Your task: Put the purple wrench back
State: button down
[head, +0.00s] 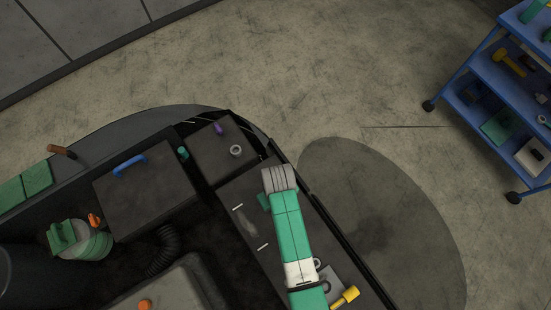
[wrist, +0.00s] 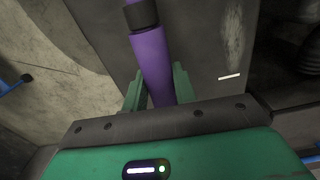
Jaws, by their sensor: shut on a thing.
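The purple wrench shows in the wrist view as a purple shaft (wrist: 151,60) with a dark band near its upper end. My gripper (wrist: 158,88) is shut on it, with a green finger on either side. The wrench's far end runs out of the top of the wrist view, and its near end is hidden behind my gripper body. In the head view my arm covers the held wrench, over the dark engine-bay panel (head: 240,219) with short white marks. A small separate purple object (head: 219,129) stands on the dark box at the upper middle; I cannot tell what it is.
A metal ring (head: 236,151) sits on that dark box (head: 208,160). A yellow-headed tool (head: 345,297) lies right of my arm. A box with a blue handle (head: 130,166) and a green canister (head: 88,243) are left. A blue cart (head: 483,75) stands far right; floor between is clear.

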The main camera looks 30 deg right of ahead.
jog(key=shift+w+d+f, duration=0.1)
jog(key=shift+w+f, duration=0.35)
jog(key=shift+f, duration=0.4)
jog(key=shift+w+f, duration=0.45)
jog(key=shift+f, duration=0.35)
jog(key=c, duration=1.1)
grip_release()
jog(key=shift+f+b, duration=0.1)
jog(key=shift+b, duration=0.2)
jog(key=r, duration=0.5)
jog(key=r+p, duration=0.1)
jog(key=r, duration=0.1)
jog(key=shift+s+d+r, duration=0.15)
jog(key=shift+s+r, duration=0.15)
jog(key=shift+r, duration=0.05)
